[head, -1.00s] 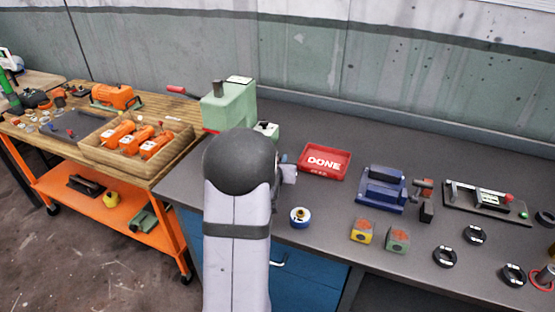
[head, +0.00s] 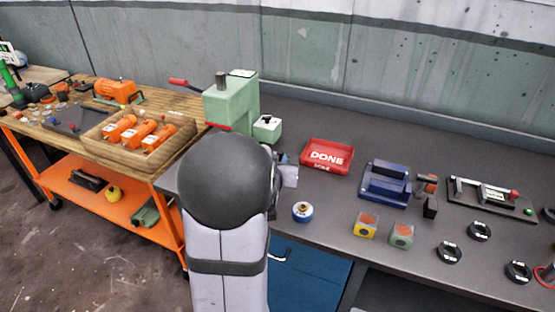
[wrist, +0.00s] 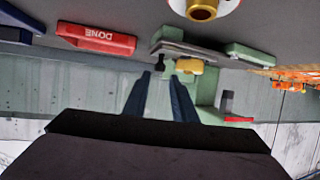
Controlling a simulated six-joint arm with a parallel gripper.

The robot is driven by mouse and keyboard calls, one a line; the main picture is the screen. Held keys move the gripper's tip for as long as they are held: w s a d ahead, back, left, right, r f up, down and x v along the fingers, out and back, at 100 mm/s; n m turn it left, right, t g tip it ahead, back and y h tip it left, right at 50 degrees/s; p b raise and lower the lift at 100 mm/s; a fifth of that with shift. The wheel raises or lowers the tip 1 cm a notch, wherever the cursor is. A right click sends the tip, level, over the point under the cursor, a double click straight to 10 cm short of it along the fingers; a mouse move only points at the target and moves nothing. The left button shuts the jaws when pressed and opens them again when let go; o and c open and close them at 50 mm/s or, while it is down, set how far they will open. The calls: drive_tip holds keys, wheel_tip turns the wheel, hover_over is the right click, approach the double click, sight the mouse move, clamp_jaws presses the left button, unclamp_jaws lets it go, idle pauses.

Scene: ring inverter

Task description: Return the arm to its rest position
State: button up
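My arm, with a dark round joint (head: 228,180) and a pale link, stands in front of the bench's left part in the head view. It hides most of my gripper there; only a pale grey piece shows at the joint's right side. In the wrist view, my gripper (wrist: 160,76) has two dark fingers set apart. No object shows held between them. The wrist picture is upside down, and the fingers point toward the bench and a green machine (wrist: 207,88).
The green machine (head: 232,102) with a red-handled lever stands behind my arm. The red DONE tray (head: 327,168), a blue fixture (head: 370,190), a blue-white round part (head: 302,211), two small boxes and several black rings lie to the right. A wooden cart (head: 90,160) with orange motors stands left.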

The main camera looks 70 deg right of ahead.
drive_tip(key=w+a+n+y, duration=0.1)
drive_tip(key=w+a, duration=0.2)
drive_tip(key=w+a+f+n+t+y+p, duration=0.1)
drive_tip(key=w+a, duration=0.2)
drive_tip(key=w+a+n+t+y+p, duration=0.1)
drive_tip(key=w+a, duration=0.1)
drive_tip(key=w, duration=0.2)
drive_tip(key=shift+a+f+y, duration=0.25)
drive_tip(key=shift+a+y, duration=0.15)
drive_tip(key=shift+n+y, duration=0.7)
drive_tip(key=shift+y, duration=0.1)
drive_tip(key=w+a, duration=0.2)
drive_tip(key=a, duration=0.1)
drive_tip(key=w+a+p, duration=0.1)
drive_tip(key=a, duration=0.1)
drive_tip(key=shift+w+f, duration=0.2)
drive_tip(key=shift+f, duration=0.15)
drive_tip(key=w+a+f+n+g+y+p, duration=0.2)
drive_tip(key=a+n+y+p, duration=0.35)
drive_tip(key=a, duration=2.15)
drive_tip(key=s+a+r+n+g+y, duration=0.1)
drive_tip(key=s+a+n+g+y, duration=0.1)
drive_tip(key=s+a+n, duration=0.3)
drive_tip(key=s+a+g, duration=0.1)
drive_tip(key=s+a, duration=0.3)
drive_tip(key=shift+a+r+g, duration=0.3)
drive_tip(key=shift+r, duration=0.1)
